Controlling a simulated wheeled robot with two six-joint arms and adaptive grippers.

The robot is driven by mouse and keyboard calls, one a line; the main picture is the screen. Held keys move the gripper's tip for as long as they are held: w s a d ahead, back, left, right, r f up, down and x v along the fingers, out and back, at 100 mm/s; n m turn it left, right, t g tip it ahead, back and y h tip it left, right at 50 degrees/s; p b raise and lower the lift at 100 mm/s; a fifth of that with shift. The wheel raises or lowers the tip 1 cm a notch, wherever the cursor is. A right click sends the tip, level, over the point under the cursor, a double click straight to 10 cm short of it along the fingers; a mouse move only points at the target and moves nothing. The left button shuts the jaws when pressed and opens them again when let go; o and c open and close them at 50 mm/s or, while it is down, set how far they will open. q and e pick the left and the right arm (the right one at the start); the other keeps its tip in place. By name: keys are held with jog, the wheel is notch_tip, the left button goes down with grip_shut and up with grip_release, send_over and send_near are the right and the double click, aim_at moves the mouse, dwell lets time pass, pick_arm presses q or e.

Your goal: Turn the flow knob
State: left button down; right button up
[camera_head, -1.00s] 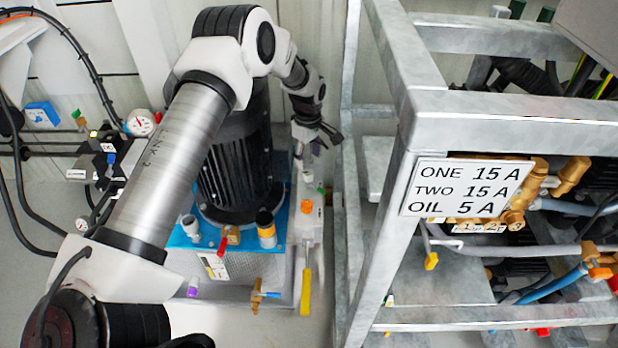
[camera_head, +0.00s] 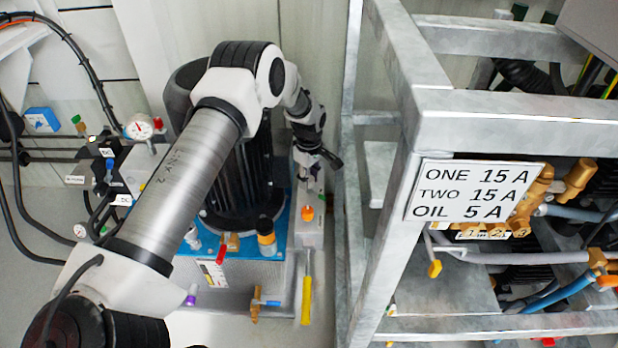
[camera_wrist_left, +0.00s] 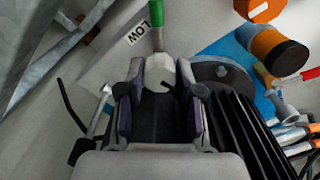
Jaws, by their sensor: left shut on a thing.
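The flow knob (camera_wrist_left: 160,73) is a pale rounded knob with a dark pointer mark, seen in the left wrist view. My left gripper (camera_wrist_left: 157,82) is shut on the knob, with one finger on each side. In the head view my left gripper (camera_head: 318,163) reaches down at the narrow unit right of the black motor (camera_head: 243,170). There the knob is too small and covered to make out. My right gripper is not in view.
A grey steel frame (camera_head: 480,120) with a sign (camera_head: 475,192) stands close right of the gripper. An orange cap (camera_head: 307,213) and a yellow handle (camera_head: 306,300) are on the unit below it. A pressure gauge (camera_head: 139,126) and hoses are at the left.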

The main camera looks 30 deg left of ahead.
pick_arm(q)
jog(key=shift+m, duration=0.3)
jog(key=m+p, duration=0.1)
jog(key=m, duration=0.2)
jog(key=shift+p, duration=0.4)
jog(key=m, duration=0.5)
jog(key=shift+p, duration=0.35)
jog(key=m, duration=1.1)
jog(key=c, duration=0.8)
grip_release()
jog(key=shift+f, duration=0.1)
jog(key=shift+o, duration=0.2)
